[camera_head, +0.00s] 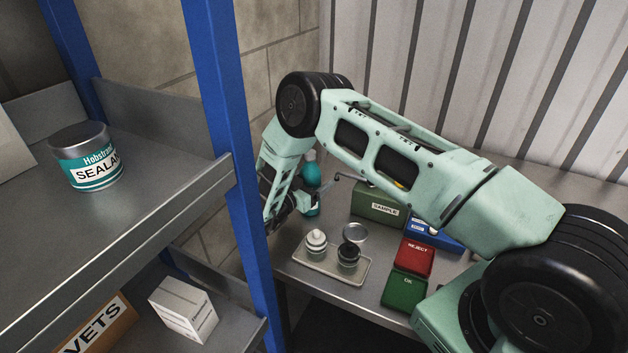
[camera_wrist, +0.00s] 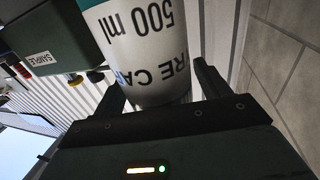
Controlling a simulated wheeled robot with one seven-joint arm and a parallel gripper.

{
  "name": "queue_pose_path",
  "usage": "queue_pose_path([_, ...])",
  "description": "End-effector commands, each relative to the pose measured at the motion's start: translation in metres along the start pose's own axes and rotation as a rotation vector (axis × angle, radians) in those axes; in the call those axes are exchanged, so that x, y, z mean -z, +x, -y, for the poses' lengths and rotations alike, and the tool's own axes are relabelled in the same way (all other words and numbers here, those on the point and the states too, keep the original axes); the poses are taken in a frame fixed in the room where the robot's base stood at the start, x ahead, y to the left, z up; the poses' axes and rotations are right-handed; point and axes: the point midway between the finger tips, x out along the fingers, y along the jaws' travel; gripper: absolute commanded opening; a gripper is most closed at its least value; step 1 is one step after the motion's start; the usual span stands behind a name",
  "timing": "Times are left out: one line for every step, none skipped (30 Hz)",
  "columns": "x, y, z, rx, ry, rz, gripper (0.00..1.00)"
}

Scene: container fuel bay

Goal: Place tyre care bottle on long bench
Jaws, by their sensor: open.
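The tyre care bottle (camera_head: 311,175), teal in the head view, appears upright at the far left end of the grey bench (camera_head: 297,267). My gripper and wrist partly cover it there. In the wrist view its white body (camera_wrist: 140,45) shows large, with "500 ml" and part of "TYRE CARE" readable. My gripper (camera_wrist: 157,78) is open, with one finger on each side of the bottle. Whether either finger touches it I cannot tell. In the head view my gripper (camera_head: 296,205) is low beside the bottle and mostly hidden by my wrist.
A tray (camera_head: 325,268) with small containers lies on the bench. A green SAMPLE box (camera_head: 377,207), a blue bin (camera_head: 440,238), a red REJECT box (camera_head: 415,258) and a green box (camera_head: 404,288) stand right. A blue shelf post (camera_head: 232,150) and shelving with a sealant can (camera_head: 88,158) stand left.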

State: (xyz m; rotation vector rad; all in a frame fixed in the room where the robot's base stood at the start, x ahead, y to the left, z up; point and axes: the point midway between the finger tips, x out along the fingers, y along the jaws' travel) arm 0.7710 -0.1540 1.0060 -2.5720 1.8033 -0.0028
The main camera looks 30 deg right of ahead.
Motion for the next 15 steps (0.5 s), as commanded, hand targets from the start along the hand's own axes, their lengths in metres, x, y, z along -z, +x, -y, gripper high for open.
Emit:
queue_pose_path([-0.004, -0.009, 0.001, 0.004, 0.001, 0.002, 0.75])
queue_pose_path([-0.004, -0.013, 0.001, 0.004, 0.001, 0.002, 0.75])
queue_pose_path([-0.005, -0.020, 0.001, 0.006, 0.001, 0.002, 0.75])
queue_pose_path([-0.005, -0.026, 0.001, 0.006, 0.001, 0.002, 0.75])
queue_pose_path([-0.005, -0.031, 0.001, 0.005, 0.001, 0.002, 0.75])
queue_pose_path([-0.005, -0.038, 0.001, 0.005, 0.001, 0.001, 0.75])
queue_pose_path([-0.005, -0.043, 0.001, 0.005, 0.002, 0.001, 0.75])
queue_pose_path([-0.005, -0.048, 0.001, 0.005, 0.001, 0.002, 0.75])
queue_pose_path([-0.004, -0.054, 0.001, 0.005, 0.001, 0.002, 0.75])
queue_pose_path([-0.004, -0.058, 0.001, 0.005, 0.001, 0.002, 0.75])
queue_pose_path([-0.004, -0.061, 0.001, 0.004, 0.001, 0.001, 0.75])
queue_pose_path([-0.004, -0.066, 0.001, 0.003, 0.000, 0.001, 0.75])
queue_pose_path([-0.003, -0.068, 0.000, 0.003, 0.000, 0.001, 0.75])
queue_pose_path([-0.003, -0.070, 0.000, 0.003, 0.000, 0.000, 0.75])
queue_pose_path([-0.002, -0.072, 0.000, 0.003, 0.000, 0.000, 0.75])
